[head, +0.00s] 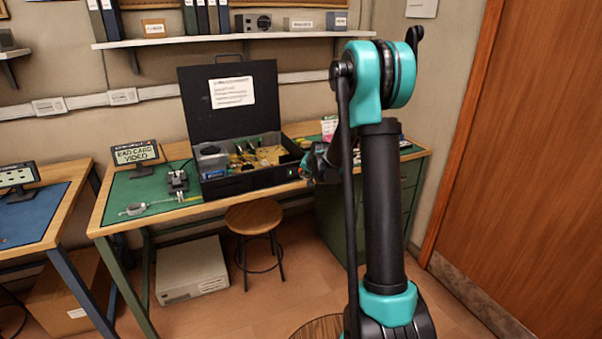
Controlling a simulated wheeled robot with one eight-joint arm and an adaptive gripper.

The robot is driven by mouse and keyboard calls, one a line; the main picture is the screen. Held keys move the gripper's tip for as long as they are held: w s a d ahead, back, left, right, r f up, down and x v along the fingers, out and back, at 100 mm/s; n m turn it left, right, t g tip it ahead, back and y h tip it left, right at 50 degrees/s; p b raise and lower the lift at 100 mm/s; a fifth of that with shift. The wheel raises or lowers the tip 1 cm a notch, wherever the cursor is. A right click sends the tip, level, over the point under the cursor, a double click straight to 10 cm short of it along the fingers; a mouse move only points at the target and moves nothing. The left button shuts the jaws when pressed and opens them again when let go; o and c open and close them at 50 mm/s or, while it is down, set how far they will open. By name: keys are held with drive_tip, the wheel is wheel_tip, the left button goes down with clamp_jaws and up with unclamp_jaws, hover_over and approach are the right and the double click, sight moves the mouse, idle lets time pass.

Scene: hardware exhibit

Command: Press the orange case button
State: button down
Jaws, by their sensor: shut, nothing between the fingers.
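I cannot make out an orange button anywhere in the head view. A beige computer case (192,268) lies flat on the floor under the green-topped bench. A black case (245,183) with its lid raised and a white label inside the lid stands on the bench, holding several small parts. My gripper (308,172) is at the right front corner of the black case in the picture, small and partly hidden by my arm. It is shut and empty. I cannot tell whether it touches the black case.
The bench (107,213) also holds a small sign screen (135,152) and tools. A round wooden stool (254,218) stands in front of it. A blue-topped bench (35,212) is at left, a brown door (530,150) at right. A shelf (225,38) hangs above.

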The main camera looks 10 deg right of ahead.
drive_tip(key=shift+w, duration=0.15)
drive_tip(key=shift+w+a, duration=0.15)
drive_tip(key=shift+w, duration=0.1)
drive_tip(key=shift+w+a, duration=0.15)
drive_tip(key=shift+w, duration=0.25)
idle(1.0)
idle(0.4)
drive_tip(key=shift+s+d, duration=0.3)
drive_tip(key=shift+s, duration=0.5)
drive_tip(key=shift+s, duration=0.1)
drive_tip(key=s, duration=0.1)
drive_tip(key=s+d, duration=0.1)
drive_tip(key=s, duration=0.2)
drive_tip(key=shift+s+d, duration=0.3)
